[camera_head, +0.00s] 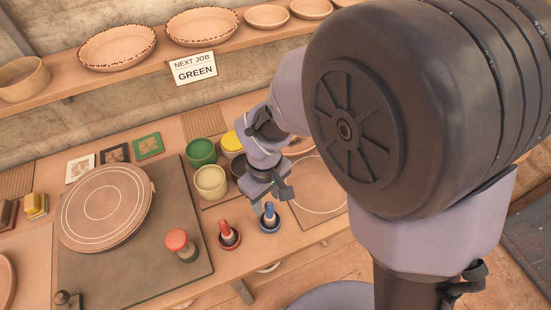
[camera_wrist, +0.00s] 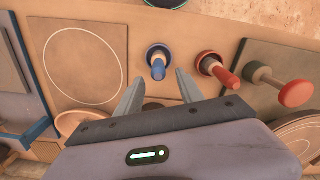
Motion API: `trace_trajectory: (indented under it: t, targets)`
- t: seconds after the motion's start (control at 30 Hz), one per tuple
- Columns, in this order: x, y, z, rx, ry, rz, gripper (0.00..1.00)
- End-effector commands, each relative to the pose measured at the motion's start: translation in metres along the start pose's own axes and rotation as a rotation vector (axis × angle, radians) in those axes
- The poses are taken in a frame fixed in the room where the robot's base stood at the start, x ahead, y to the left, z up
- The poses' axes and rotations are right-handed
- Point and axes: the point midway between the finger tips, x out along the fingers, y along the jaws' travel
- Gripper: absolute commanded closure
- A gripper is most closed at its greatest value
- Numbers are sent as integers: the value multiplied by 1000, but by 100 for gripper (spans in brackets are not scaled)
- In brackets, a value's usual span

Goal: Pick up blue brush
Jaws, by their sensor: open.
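The blue brush (camera_head: 270,213) stands upright in a small blue-rimmed holder near the bench's front edge. In the wrist view the blue brush (camera_wrist: 157,68) shows handle end toward the camera, framed between the fingertips. My gripper (camera_head: 271,200) is open and empty, close to the brush on its far side in the head view. In the wrist view my gripper (camera_wrist: 160,75) has one finger on each side of the brush in the picture. I see no contact; the exact gap in depth is unclear.
A red brush (camera_head: 228,236) in its holder stands just left, with a red-knobbed stamp (camera_head: 178,242) beyond it. Green (camera_head: 201,152), cream (camera_head: 211,182) and yellow (camera_head: 231,143) pots stand behind. A round board (camera_head: 105,205) lies left.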

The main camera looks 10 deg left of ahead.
Motion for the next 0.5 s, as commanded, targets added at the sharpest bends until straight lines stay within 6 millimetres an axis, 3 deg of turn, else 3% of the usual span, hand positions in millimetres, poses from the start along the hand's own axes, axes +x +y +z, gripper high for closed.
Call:
trace_trajectory:
  t: [0.23, 0.5]
  targets:
    - [47, 0, 8, 1, -2, 0, 55]
    - [53, 0, 7, 1, 1, 0, 55]
